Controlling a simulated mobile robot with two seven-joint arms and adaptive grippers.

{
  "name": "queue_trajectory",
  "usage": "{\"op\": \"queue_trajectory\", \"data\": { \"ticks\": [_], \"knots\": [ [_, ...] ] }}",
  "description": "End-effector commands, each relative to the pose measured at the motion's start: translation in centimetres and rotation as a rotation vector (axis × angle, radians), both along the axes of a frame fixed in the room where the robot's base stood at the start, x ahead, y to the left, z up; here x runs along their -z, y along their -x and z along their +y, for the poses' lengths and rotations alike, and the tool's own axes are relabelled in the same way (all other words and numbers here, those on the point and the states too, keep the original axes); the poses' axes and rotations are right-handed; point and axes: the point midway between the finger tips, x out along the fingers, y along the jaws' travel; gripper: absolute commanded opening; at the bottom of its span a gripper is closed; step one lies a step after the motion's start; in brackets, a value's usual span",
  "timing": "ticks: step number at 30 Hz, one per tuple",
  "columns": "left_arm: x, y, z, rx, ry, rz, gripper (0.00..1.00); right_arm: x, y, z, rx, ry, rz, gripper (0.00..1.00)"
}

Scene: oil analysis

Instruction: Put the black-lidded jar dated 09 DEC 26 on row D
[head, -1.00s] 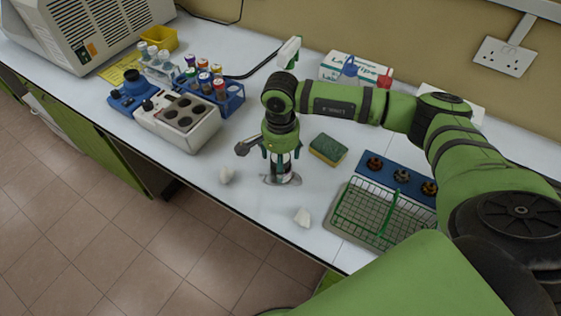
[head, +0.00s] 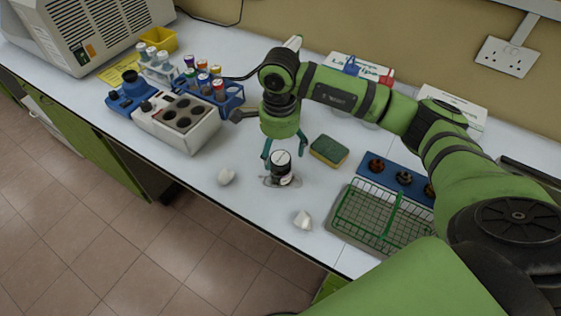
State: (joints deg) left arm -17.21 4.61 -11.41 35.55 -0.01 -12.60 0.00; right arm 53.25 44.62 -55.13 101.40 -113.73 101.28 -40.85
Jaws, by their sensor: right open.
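A small jar (head: 281,167) with a black lid and a pale round label on top stands upright on the bench. It sits on a small patch or puddle-like mark, and its date is too small to read. My right gripper (head: 285,152) is open, pointing down just above and behind the jar, its green fingers spread apart with nothing held between them. No row lettered D can be made out. My left gripper is not in view.
A green wire basket (head: 362,222) and a blue rack (head: 390,172) with several dark-topped items stand right. A heating block (head: 160,126) and blue tube rack (head: 232,99) stand left.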

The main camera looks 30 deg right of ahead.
Motion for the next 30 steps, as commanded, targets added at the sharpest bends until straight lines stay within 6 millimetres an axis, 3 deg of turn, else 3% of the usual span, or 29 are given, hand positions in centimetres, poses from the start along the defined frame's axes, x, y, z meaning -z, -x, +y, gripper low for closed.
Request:
{"op": "queue_trajectory", "data": {
  "ticks": [12,16,25,30],
  "knots": [
    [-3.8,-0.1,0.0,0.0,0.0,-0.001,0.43,4.8,0.8,0.1,0.03,0.0,0.007,0.83],
    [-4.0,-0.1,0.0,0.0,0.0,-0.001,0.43,6.6,0.6,0.1,0.029,0.0,0.003,0.83],
    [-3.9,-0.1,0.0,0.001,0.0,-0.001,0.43,7.3,0.6,0.0,0.027,0.0,-0.001,0.83],
    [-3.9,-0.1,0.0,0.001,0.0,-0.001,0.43,7.2,0.6,0.0,0.027,0.0,-0.001,0.16]
  ]
}}
